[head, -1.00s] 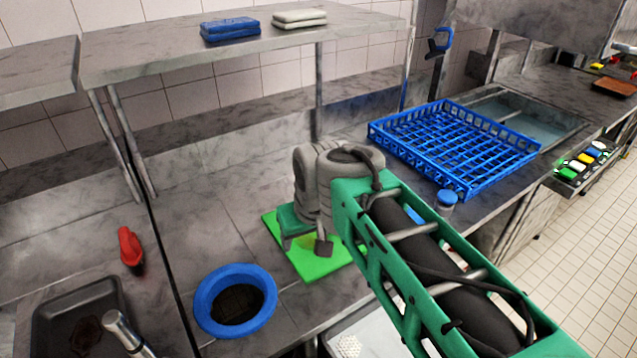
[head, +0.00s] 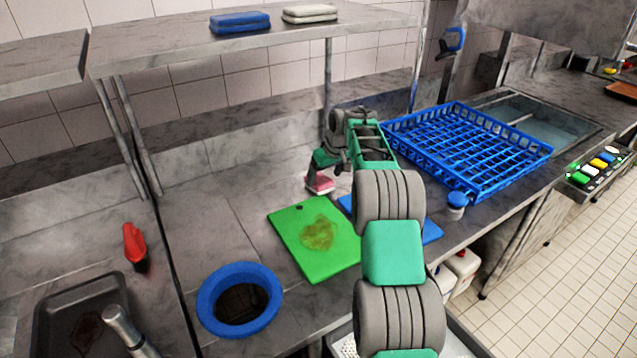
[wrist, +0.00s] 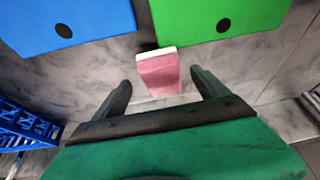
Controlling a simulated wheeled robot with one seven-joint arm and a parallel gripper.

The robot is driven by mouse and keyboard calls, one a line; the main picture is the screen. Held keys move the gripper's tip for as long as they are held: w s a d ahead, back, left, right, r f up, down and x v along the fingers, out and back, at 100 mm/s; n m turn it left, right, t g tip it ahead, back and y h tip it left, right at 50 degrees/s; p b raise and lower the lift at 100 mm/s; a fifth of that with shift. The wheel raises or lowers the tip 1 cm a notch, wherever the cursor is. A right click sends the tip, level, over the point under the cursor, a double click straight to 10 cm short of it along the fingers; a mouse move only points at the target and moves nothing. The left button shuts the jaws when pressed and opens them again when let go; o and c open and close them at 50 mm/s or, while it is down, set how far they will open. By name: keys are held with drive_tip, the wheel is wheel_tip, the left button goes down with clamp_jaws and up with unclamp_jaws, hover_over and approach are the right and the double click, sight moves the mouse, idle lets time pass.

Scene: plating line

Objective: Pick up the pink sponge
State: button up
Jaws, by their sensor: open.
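The pink sponge (head: 320,183), with a pale layer along one edge, stands on the steel counter just behind the green cutting board (head: 291,253). In the wrist view the sponge (wrist: 160,72) lies ahead of the gap between my fingers, roughly centred. My gripper (wrist: 161,90) is open, one dark finger on each side, with nothing held. In the head view my gripper (head: 327,172) is close to the sponge and partly hidden by my arm. I cannot tell whether a finger touches it.
A blue board (head: 432,231) lies right of the green board, partly behind my arm. A blue rack (head: 460,150) stands to the right. A blue-rimmed opening (head: 205,300) and a red bottle (head: 134,245) are at the left. A shelf (head: 180,45) hangs above.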

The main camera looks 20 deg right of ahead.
sight(321, 180)
drive_tip(key=p+x, duration=0.1)
drive_tip(key=x, duration=0.3)
drive_tip(key=shift+w+a, duration=0.1)
drive_tip(key=shift+w, duration=0.05)
drive_tip(key=shift+c, duration=0.4)
drive_tip(key=c, duration=1.5)
drive_tip(key=shift+r, duration=0.45)
drive_tip(key=s+a+r+b, duration=0.3)
drive_tip(key=s+r+b, duration=0.3)
drive_tip(key=s+r, duration=0.6)
drive_tip(key=shift+s+a, duration=0.25)
drive_tip(key=shift+s, duration=0.6)
